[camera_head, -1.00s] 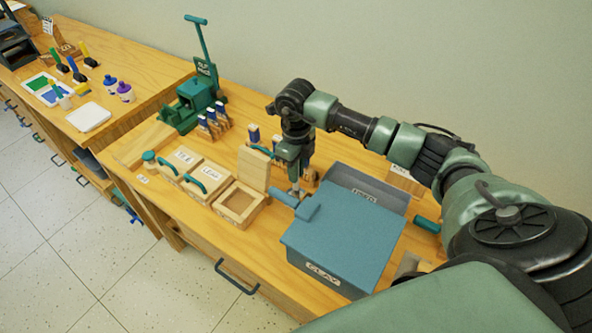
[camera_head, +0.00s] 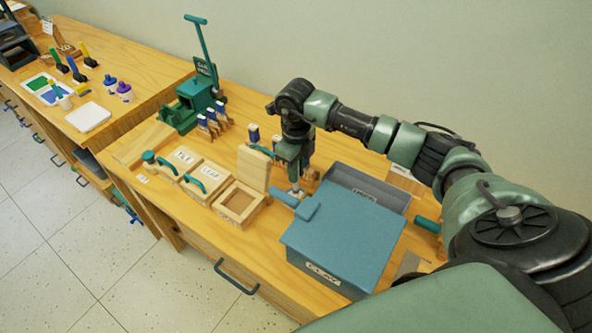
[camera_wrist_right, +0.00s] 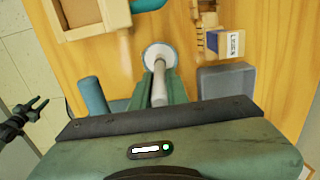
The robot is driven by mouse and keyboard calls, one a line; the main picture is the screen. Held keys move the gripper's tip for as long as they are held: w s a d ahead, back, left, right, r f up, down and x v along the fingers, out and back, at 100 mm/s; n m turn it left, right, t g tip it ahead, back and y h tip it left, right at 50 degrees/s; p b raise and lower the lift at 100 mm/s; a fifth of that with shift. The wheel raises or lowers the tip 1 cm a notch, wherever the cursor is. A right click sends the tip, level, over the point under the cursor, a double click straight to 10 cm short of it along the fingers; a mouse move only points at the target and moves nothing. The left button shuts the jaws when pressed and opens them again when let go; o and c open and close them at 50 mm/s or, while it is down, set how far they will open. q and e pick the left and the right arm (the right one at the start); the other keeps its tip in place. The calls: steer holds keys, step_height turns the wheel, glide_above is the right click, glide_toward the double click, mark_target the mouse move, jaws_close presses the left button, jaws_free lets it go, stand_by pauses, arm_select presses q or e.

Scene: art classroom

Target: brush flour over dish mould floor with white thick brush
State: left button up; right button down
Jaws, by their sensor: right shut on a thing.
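My right gripper (camera_head: 294,178) points down over the bench, just right of the open mould. It is shut on a white, thick-handled brush (camera_wrist_right: 159,82). The brush's lower end meets a round white patch with a pale rim (camera_wrist_right: 158,54); I cannot tell whether this is its bristles or a flour dish. The open wooden mould (camera_head: 222,205) has a square recess with a bare brown floor. Its frame also shows at the top left of the right wrist view (camera_wrist_right: 62,30). Its lid (camera_head: 253,168) stands upright behind it.
A blue clay box (camera_head: 345,235) stands close to the gripper's right, with a grey tray (camera_head: 375,190) behind it. Two closed moulds with teal handles, TILE (camera_head: 180,160) and LEAF (camera_head: 206,180), lie left. Several blue-ended tools (camera_head: 212,122) stand behind. The bench front is clear.

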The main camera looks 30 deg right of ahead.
stand_by(0.3)
steer(key=shift+r+p, duration=2.15)
steer(key=shift+r, duration=1.3)
